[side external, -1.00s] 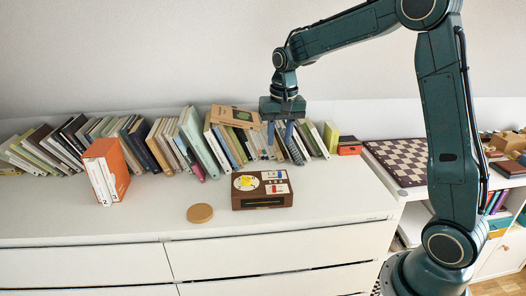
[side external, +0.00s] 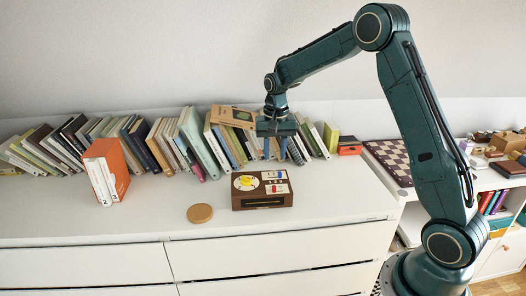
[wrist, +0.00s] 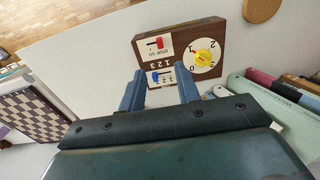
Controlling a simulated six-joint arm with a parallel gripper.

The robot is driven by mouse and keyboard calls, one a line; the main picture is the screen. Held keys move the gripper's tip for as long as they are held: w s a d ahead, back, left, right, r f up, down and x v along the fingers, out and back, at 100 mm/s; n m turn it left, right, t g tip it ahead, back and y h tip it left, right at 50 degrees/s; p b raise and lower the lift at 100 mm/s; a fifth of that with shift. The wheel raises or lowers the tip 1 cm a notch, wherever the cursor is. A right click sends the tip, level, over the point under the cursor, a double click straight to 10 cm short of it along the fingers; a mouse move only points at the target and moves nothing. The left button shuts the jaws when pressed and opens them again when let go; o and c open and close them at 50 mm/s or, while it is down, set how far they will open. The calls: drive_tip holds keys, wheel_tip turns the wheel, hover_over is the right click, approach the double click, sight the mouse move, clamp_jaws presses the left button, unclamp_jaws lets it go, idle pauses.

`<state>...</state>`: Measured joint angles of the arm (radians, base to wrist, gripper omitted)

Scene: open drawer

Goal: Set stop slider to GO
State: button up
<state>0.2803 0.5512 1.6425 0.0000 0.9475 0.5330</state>
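The brown control box (side external: 240,204) stands on the white cabinet top, with a dial and two slider panels on its upper face. The stop slider's red knob (wrist: 159,43) shows in the wrist view on a white panel lettered STOP and GO. It sits toward the right end of its dark slot there; the lettering is too small to match to the ends surely. My gripper (side external: 275,156) is open and empty, above and behind the box in the side view. In the wrist view its fingers (wrist: 160,72) are apart, with the blue slider knob (wrist: 153,77) seen between them.
A yellow dial (wrist: 202,57) lies beside the sliders. A round cork-coloured disc (side external: 200,213) lies left of the box. A book row (side external: 190,140) stands close behind my gripper, and an orange-and-white binder (side external: 108,170) stands left. The cabinet top in front is clear.

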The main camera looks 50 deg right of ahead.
sight(275, 187)
wheel_tip(275, 187, down, 12)
idle(0.6)
clamp_jaws()
